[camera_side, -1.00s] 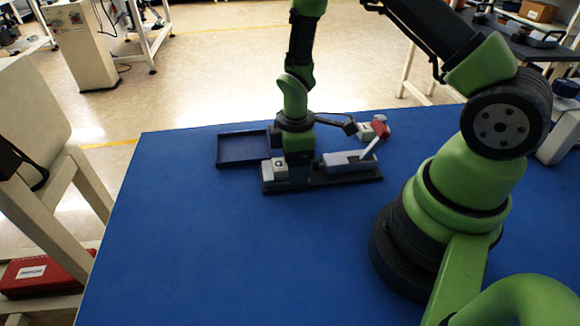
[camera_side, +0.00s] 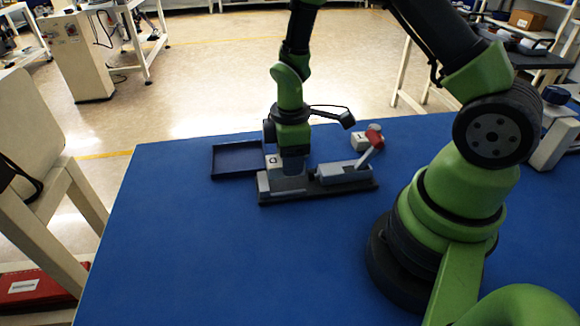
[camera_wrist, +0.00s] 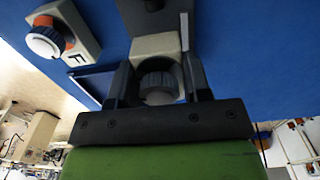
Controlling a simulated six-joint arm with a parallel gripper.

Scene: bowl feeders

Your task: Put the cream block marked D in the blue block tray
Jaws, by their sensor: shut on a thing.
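The cream block marked D (camera_side: 271,161) is held in my gripper (camera_side: 284,166), its letter facing the side camera. In the wrist view the cream block (camera_wrist: 155,43) and its grey knob (camera_wrist: 158,84) sit between the two fingers (camera_wrist: 158,80). It appears raised above the left end of the dark feeder base (camera_side: 320,191), though the exact gap is hard to judge. The blue block tray (camera_side: 232,173) lies behind and left of it, empty where visible. Its edge also shows in the wrist view (camera_wrist: 91,80).
The blue table's front left is clear.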

